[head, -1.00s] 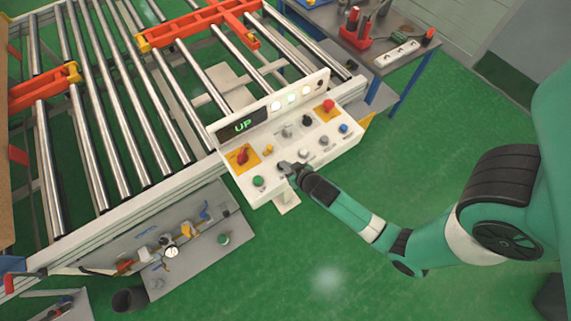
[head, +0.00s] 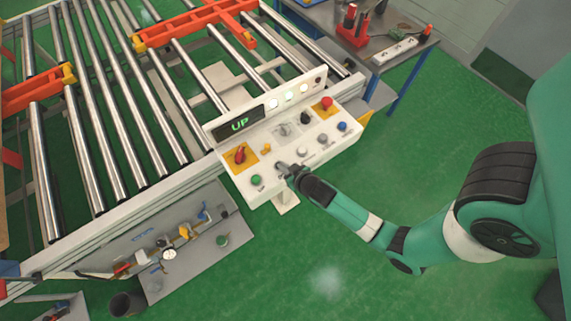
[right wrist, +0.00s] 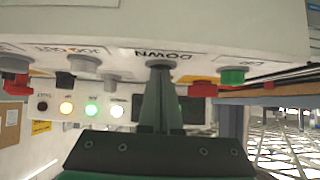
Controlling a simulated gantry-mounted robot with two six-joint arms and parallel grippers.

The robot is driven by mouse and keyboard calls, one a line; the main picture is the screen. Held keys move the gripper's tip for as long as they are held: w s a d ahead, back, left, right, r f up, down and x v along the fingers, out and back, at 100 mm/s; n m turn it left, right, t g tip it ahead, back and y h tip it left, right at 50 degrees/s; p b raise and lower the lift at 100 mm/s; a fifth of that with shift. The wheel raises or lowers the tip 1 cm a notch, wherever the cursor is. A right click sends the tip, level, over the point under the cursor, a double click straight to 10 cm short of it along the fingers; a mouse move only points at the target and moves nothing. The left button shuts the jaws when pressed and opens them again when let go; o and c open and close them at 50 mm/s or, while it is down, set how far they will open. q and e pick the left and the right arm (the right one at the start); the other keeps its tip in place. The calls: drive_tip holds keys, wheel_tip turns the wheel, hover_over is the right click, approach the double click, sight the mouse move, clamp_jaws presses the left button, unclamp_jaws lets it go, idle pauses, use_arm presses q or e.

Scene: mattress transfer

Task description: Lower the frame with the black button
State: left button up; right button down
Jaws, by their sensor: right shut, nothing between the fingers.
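The white control panel (head: 272,183) stands at the corner of the roller frame (head: 112,115), and its display (head: 239,124) reads UP. My right gripper (head: 282,168) is shut and empty, with its fingertips at the panel's front row, left of centre. In the right wrist view, where the panel appears upside down, the shut fingers (right wrist: 160,78) meet the black button (right wrist: 160,67) by the DOWN label. The fingertips mostly cover that button, and I cannot tell how far it is pressed. The green button (head: 256,180) labelled UP sits beside it. My left gripper is out of view.
A red rotary switch (head: 240,155) and a red button (head: 326,103) sit on yellow plates on the panel. White and blue buttons lie right of my gripper. Orange carriers (head: 195,22) rest on the rollers. A tool table (head: 372,62) stands behind; green floor is clear at right.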

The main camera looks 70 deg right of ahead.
drive_tip(key=r+p, duration=0.3)
drive_tip(key=s+r+p, duration=0.1)
drive_tip(key=r, duration=0.1)
drive_tip(key=shift+a, duration=0.35)
drive_tip(key=v, duration=0.8)
drive_tip(key=shift+s+a+p, duration=0.3)
drive_tip(key=shift+s+p, duration=0.05)
drive_tip(key=shift+r, duration=0.1)
